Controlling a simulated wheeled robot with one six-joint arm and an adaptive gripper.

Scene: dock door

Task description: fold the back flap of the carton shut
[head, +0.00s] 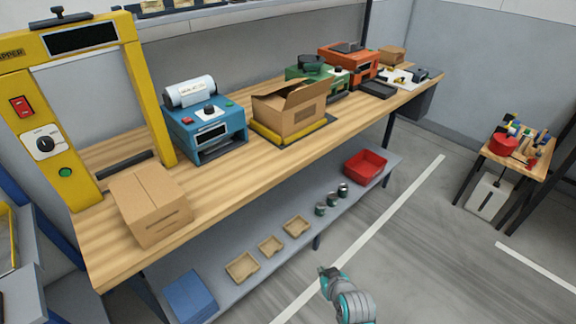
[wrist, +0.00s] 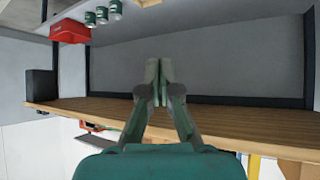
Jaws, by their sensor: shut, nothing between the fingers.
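The open carton (head: 291,117) stands on a yellow-edged platform in the middle of the bench in the head view. One brown flap (head: 307,94) stands raised and slanted along its far right side. The inside is mostly hidden. My gripper (wrist: 158,68) is shut and empty in the wrist view, its fingertips together in front of the bench's underside. The carton cannot be made out in the wrist view. In the head view, my teal arm is low at the bottom, in front of the bench and well away from the carton.
A blue machine (head: 206,126) stands left of the carton, a green machine (head: 312,72) behind it to the right. A closed box (head: 150,204) and yellow frame (head: 157,100) are at the left end. The lower shelf holds a red bin (head: 365,167). Floor in front is clear.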

